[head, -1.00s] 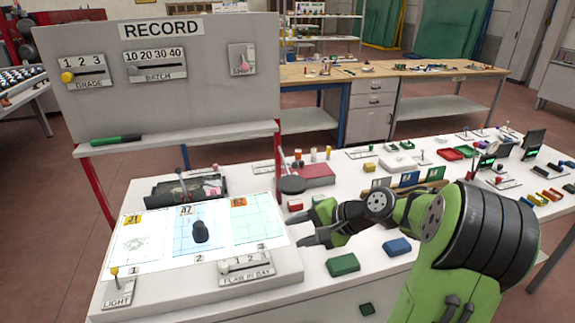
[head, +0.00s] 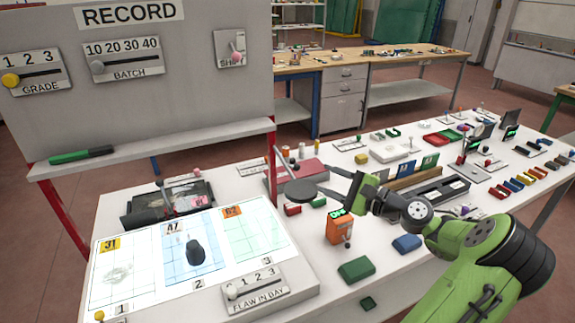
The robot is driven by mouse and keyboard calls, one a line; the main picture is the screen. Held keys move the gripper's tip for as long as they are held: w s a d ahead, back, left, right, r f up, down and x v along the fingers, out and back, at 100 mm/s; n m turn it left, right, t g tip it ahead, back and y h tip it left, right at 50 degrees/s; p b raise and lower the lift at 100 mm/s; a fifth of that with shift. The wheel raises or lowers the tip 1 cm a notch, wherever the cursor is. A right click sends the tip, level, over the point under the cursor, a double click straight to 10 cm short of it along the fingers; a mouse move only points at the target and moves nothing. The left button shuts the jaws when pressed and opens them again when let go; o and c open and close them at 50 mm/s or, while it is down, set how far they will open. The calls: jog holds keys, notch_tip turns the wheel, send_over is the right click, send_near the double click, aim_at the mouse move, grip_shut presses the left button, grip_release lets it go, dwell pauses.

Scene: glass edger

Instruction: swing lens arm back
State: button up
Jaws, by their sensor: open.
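A dark grey round disc (head: 300,190) on a thin stalk, which looks like the head of the lens arm, is behind the right rear corner of the lit panel (head: 140,297). My gripper (head: 327,180) is open and points left, its dark fingers just right of the disc. The lower finger comes close to the disc's right edge; I cannot tell whether they touch. No object shows between the fingers. The stalk's lower end is hard to make out.
A dark knob-like piece (head: 195,254) stands on the panel's middle sheet. A red box (head: 300,172) lies behind the disc. An orange device (head: 340,229), a green block (head: 356,269) and a blue block (head: 407,243) lie below my arm. A grey RECORD board (head: 140,130) rises behind left.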

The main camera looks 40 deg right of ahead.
aim_at(289, 172)
jog(key=b+x, duration=0.1)
jog(key=x, duration=1.1)
jog(key=shift+w, duration=0.2)
jog(key=shift+a, duration=0.1)
jog(key=shift+f, duration=0.1)
grip_shut()
